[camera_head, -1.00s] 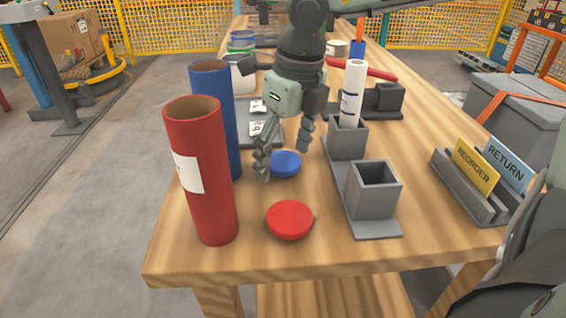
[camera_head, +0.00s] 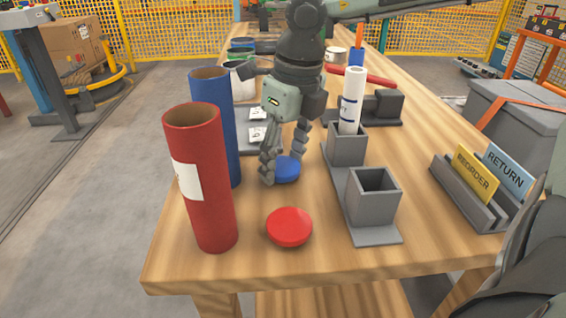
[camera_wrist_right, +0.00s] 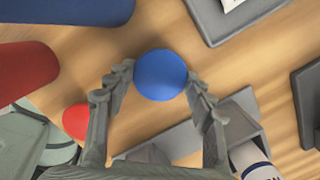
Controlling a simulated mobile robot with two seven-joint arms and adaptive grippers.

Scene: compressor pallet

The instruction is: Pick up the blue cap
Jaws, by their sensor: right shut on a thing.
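The blue cap (camera_head: 287,171) is a flat round disc low over the wooden table, right of the blue tube. My right gripper (camera_head: 283,165) reaches down from above and is shut on the blue cap, with a finger on either side. In the right wrist view the blue cap (camera_wrist_right: 161,75) sits between the fingertips of my right gripper (camera_wrist_right: 157,80). I cannot tell whether the cap still touches the table. My left gripper is not in view.
A red cap (camera_head: 289,227) lies nearer the front edge. An open red tube (camera_head: 205,185) and an open blue tube (camera_head: 213,105) stand at left. A sign rack (camera_head: 468,200) is at far right.

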